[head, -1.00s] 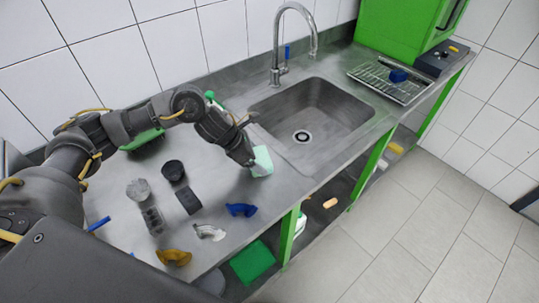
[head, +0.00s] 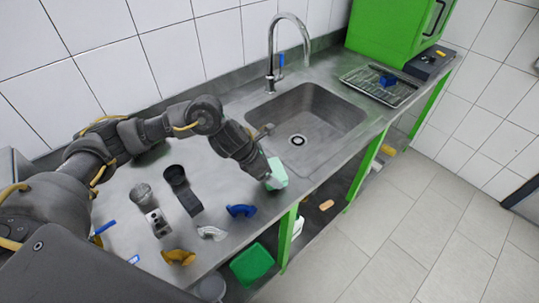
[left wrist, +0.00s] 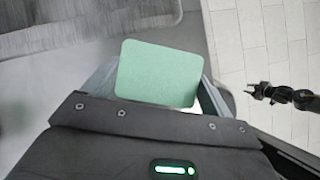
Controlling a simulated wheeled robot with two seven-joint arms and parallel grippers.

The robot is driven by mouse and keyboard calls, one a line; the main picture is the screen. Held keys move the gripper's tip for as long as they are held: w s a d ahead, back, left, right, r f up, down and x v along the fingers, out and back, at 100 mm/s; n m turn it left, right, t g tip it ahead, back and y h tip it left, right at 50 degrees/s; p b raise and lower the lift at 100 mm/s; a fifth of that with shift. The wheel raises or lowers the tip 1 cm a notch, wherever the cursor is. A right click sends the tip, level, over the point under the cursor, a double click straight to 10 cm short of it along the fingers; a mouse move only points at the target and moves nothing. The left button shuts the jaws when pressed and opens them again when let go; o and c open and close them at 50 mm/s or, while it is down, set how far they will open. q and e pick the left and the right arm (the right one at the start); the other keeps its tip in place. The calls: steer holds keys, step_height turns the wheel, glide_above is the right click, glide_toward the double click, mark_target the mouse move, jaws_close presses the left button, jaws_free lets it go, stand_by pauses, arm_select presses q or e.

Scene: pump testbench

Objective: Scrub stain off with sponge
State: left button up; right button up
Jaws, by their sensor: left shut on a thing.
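A pale green sponge (head: 277,174) is at the front part of the steel worktop, just in front of the sink. My left gripper (head: 268,178) is shut on it. In the left wrist view the sponge (left wrist: 158,75) sits between the two fingers, its broad face toward the camera. I cannot tell whether its underside touches the worktop. I cannot make out a clear stain; the gripper and sponge hide part of the surface. A dark gripper-like arm end (left wrist: 283,95), seemingly my right one, shows small over the floor in the left wrist view.
The sink (head: 318,118) with its tap (head: 271,60) lies behind the sponge. A blue elbow fitting (head: 241,210), a white fitting (head: 212,232), a yellow fitting (head: 178,257) and dark parts (head: 190,202) stand left. A rack (head: 376,86) is at right.

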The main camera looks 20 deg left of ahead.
arm_select(q)
steer(key=shift+a+r+p, duration=0.25)
steer(key=shift+r+p, duration=0.5)
steer(key=shift+r, duration=0.45)
steer(key=shift+r+p, duration=0.95)
steer(key=shift+r, duration=0.6)
